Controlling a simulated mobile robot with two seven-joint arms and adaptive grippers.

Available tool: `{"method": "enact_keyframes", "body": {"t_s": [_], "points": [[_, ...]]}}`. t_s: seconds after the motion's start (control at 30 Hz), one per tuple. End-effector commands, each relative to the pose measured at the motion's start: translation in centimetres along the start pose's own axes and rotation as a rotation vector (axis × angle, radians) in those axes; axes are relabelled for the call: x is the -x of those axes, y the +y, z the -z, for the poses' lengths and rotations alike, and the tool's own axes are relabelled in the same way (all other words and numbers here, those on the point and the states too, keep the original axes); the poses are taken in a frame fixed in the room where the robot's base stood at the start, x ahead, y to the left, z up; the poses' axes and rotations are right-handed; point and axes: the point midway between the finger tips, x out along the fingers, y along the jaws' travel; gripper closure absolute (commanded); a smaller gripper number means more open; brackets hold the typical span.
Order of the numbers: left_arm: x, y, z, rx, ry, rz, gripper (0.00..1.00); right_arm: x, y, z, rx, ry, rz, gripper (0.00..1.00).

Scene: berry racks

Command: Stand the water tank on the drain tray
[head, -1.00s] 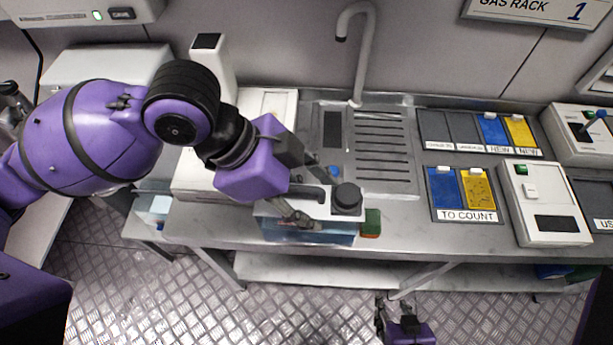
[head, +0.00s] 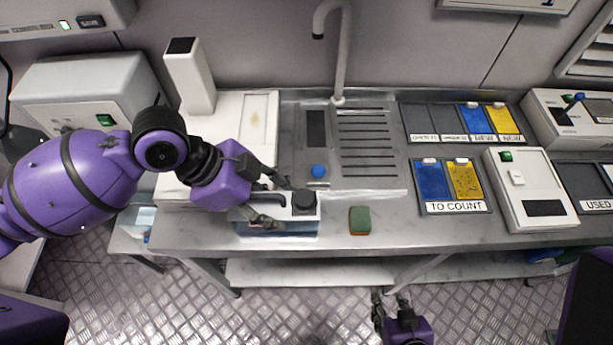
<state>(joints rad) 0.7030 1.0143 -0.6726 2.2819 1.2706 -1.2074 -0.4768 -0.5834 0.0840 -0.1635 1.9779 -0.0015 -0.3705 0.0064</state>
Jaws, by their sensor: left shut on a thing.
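The water tank (head: 290,228) has a white top, a black cap and a bluish see-through body. It is upright at the counter's front, left of the sponge. My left gripper (head: 277,204) is shut on the tank at its dark handle; the fingers hide part of its top. I cannot tell whether its base touches the counter. The drain tray (head: 370,146), a grooved metal panel beside the tap, lies behind and to the right of the tank. Its grooves are bare. My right gripper (head: 391,303) is open and empty, low in front of the counter.
A green and brown sponge (head: 360,220) lies right of the tank. A blue knob (head: 318,171) sits left of the grooves. The grey tap (head: 337,60) rises behind the tray. A labelled card tray (head: 453,207) and a white device (head: 528,195) stand right.

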Motion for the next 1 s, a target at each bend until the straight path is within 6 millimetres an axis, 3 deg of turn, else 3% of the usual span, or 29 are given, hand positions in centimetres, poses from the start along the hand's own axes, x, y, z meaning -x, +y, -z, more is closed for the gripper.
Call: {"method": "enact_keyframes", "body": {"t_s": [0.27, 0.3, 0.4, 0.77, 1.0], "points": [[-0.2, 0.0, -0.1, 0.000, 0.002, 0.001, 1.00, 0.0, 0.0, 0.2, 0.000, 0.004, 0.000, 0.60], [-0.2, 0.0, -0.2, 0.001, -0.001, 0.000, 0.49, 0.0, 0.0, 0.2, 0.000, 0.005, 0.000, 0.60], [-0.2, 0.0, -0.2, 0.001, -0.001, 0.000, 0.36, 0.0, 0.0, 0.2, 0.000, 0.005, 0.000, 0.60], [0.0, 0.0, 0.0, 0.000, 0.000, 0.000, 0.35, 0.0, -0.1, 0.4, -0.004, 0.008, 0.000, 0.60], [3.6, -0.1, 0.0, -0.001, -0.004, 0.005, 0.35, 0.0, -0.2, 0.7, -0.006, 0.011, 0.000, 0.60]]}}
